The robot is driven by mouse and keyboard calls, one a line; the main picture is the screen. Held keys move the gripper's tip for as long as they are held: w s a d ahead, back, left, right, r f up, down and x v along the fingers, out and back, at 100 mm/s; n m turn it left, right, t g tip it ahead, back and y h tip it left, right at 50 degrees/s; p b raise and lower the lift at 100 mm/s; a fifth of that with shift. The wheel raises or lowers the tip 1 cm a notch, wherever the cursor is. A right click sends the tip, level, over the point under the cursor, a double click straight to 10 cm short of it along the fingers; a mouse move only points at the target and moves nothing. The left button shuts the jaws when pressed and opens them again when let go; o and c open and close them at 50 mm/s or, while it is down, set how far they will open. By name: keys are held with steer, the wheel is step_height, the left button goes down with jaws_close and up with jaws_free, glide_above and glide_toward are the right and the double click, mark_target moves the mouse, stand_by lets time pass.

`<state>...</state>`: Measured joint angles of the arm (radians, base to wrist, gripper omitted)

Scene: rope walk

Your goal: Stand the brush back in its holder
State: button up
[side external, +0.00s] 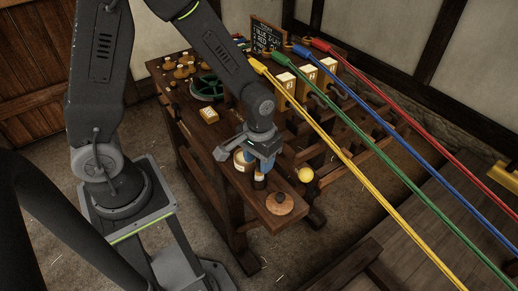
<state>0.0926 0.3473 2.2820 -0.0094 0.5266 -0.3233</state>
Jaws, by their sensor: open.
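My gripper (262,160) points down over the near end of the wooden bench, with its jaws open. Just below it stands a small dark brown upright thing with a pale band (259,181); I cannot tell whether it is the brush, a bottle or the holder. A cream pot with blue on it (242,162) stands just left of it, partly hidden by my gripper. No brush can be made out for certain, and the holder cannot be clearly told either. The space between the jaws is too small to see well.
Yellow (322,132), green, blue and red ropes stretch across the right side. A chalkboard (266,35) stands behind.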

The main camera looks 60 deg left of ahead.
step_height(320, 180, up, 12)
steer(key=shift+r, duration=0.1)
steer(key=s+a+r+m+t, duration=0.2)
steer(key=s+r+t, duration=0.3)
steer(key=s+r, duration=0.4)
steer(key=shift+s+a+r+m+t, duration=0.3)
steer(key=shift+s+a+m+t, duration=0.15)
steer(key=shift+s, duration=0.35)
